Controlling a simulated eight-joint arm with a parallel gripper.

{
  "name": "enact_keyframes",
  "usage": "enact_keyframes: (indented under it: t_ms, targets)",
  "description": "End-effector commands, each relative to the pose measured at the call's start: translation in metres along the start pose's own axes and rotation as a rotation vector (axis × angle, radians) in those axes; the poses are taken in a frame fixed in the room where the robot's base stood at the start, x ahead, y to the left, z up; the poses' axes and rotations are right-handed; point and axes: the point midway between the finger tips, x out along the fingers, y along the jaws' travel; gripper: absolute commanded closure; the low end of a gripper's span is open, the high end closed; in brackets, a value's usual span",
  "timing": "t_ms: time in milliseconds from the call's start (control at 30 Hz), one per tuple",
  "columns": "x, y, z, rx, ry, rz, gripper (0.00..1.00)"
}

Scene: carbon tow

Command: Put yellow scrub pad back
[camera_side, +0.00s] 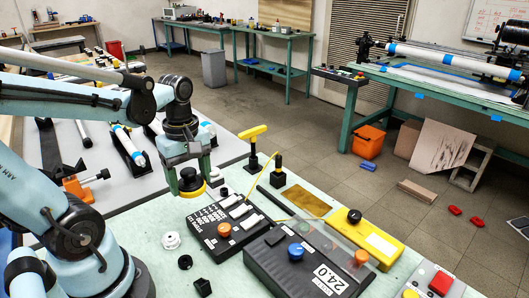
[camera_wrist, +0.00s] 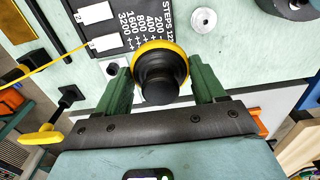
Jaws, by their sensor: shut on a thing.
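The yellow scrub pad (camera_wrist: 177,49) is a round yellow disc with a black knob on top. My gripper (camera_wrist: 162,82) is shut on it, with a green finger on each side of the black knob in the wrist view. In the side view my gripper (camera_side: 189,177) points down and the pad's yellow rim (camera_side: 191,193) shows below the fingers. The pad appears to be above the pale green bench, beside the left end of a black box (camera_side: 228,226) with white switches. The pad's underside is hidden. I cannot tell which spot is the pad's own place.
A black box with blue and orange knobs (camera_side: 297,272) stands to the right. A yellow-handled tool (camera_side: 253,133) stands upright behind. A white ring (camera_side: 171,240) and small black parts (camera_side: 185,262) lie in front. Bare bench shows around the ring.

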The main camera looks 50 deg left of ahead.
Motion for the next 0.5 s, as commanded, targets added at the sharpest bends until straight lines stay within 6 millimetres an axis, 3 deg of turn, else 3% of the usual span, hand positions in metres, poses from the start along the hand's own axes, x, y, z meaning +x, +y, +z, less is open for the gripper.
enact_keyframes:
  t_ms: [300, 500]
  targets:
    - [0.037, -0.010, -0.062, -0.005, 0.000, 0.000, 0.60]
    - [0.054, -0.015, -0.090, -0.001, 0.000, 0.000, 0.60]
